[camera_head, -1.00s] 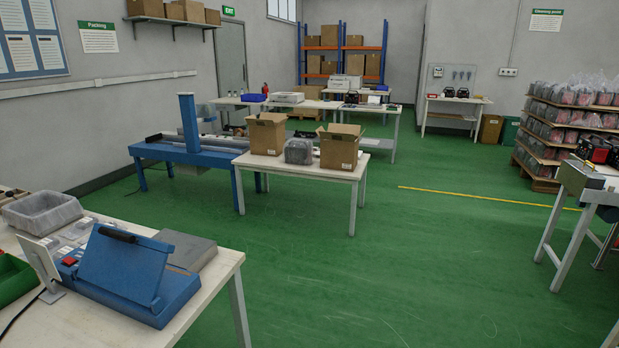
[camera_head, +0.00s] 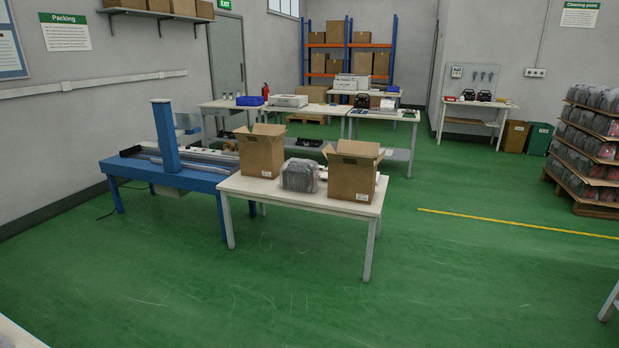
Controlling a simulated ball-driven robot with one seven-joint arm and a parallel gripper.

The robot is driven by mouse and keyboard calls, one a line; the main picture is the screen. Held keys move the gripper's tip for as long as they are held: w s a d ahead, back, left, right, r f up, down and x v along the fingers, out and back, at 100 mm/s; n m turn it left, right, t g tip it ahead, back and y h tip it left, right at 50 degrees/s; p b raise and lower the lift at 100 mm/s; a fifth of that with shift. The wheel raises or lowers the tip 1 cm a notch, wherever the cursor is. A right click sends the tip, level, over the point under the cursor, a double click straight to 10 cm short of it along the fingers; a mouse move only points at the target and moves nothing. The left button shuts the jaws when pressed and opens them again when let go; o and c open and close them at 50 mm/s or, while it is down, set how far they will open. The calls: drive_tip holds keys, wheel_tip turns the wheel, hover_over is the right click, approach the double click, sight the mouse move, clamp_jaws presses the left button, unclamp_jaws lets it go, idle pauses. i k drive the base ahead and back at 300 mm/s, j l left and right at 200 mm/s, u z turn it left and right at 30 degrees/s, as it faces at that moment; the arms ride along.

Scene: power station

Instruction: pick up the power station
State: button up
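No thing here is plainly marked as the power station. A dark grey rounded unit, seemingly wrapped in clear plastic (camera_head: 299,175), stands on a white table (camera_head: 300,199) between two open cardboard boxes. Two small black units with red parts (camera_head: 476,95) stand on the white bench at the back wall; they are too small to tell in detail. My gripper is not in view.
The two open boxes (camera_head: 261,154) (camera_head: 351,176) flank the wrapped unit closely. A blue machine table (camera_head: 172,177) adjoins at left. A shelf stack of bagged units (camera_head: 590,150) stands at right. Green floor (camera_head: 450,280) is clear in front, crossed by a yellow line (camera_head: 520,223).

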sight(297, 175)
drive_tip(key=i, duration=2)
drive_tip(key=i+u, duration=0.1)
drive_tip(key=i, duration=0.5)
drive_tip(key=i+l+u, duration=0.15)
drive_tip(key=i, duration=0.4)
drive_tip(key=i+l+u, duration=0.1)
drive_tip(key=i, duration=0.5)
